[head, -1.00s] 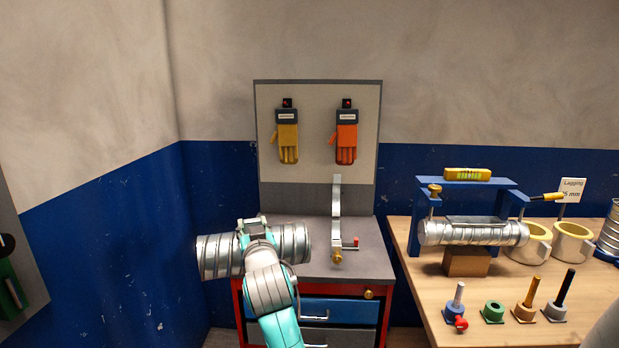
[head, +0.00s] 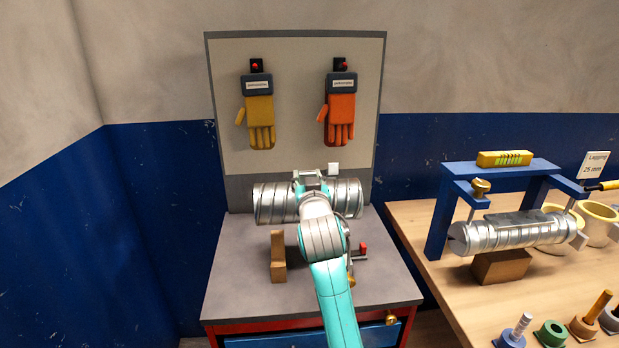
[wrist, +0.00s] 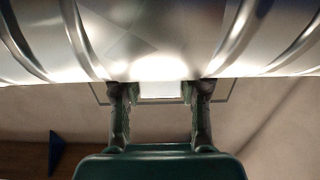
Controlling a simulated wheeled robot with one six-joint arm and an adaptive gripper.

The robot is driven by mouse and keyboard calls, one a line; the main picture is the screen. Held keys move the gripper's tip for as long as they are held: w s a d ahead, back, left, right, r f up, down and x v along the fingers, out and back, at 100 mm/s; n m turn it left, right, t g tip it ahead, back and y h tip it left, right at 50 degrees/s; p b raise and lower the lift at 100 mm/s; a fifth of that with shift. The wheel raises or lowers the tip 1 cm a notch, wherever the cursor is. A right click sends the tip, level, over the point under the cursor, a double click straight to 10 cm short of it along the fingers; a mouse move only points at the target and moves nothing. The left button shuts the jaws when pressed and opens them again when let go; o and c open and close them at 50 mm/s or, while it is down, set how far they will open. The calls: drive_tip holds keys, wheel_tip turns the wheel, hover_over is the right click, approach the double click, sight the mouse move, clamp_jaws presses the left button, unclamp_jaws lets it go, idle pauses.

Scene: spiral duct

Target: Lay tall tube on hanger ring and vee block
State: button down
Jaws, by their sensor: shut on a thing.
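My gripper (head: 312,179) is shut on the tall tube (head: 275,203), a ribbed silver spiral duct, which lies level across the picture above the grey cabinet top. The tube fills the top of the wrist view (wrist: 150,45), with a finger on either side below it. A brown vee block (head: 278,258) stands on the cabinet top below the tube's left part, apart from it in the picture. The hanger ring's stand is mostly hidden behind my arm and the tube; its red knob (head: 363,248) shows at right. Whether the tube touches the ring cannot be told.
The grey cabinet top (head: 235,275) has free room at left. A back panel (head: 295,130) with yellow and orange gloves rises behind it. The wooden bench (head: 440,285) at right holds a blue frame (head: 437,235) with another duct, and several small pegs.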

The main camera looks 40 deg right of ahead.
drive_tip(key=shift+s+d, duration=0.1)
drive_tip(key=shift+d, duration=0.05)
drive_tip(key=shift+s, duration=0.15)
drive_tip(key=shift+a+f, duration=0.2)
drive_tip(key=shift+f, duration=5.65)
drive_tip(key=c, duration=0.5)
unclamp_jaws()
drive_tip(key=shift+c, duration=0.2)
drive_tip(key=shift+f, duration=0.1)
drive_tip(key=v, duration=1.2)
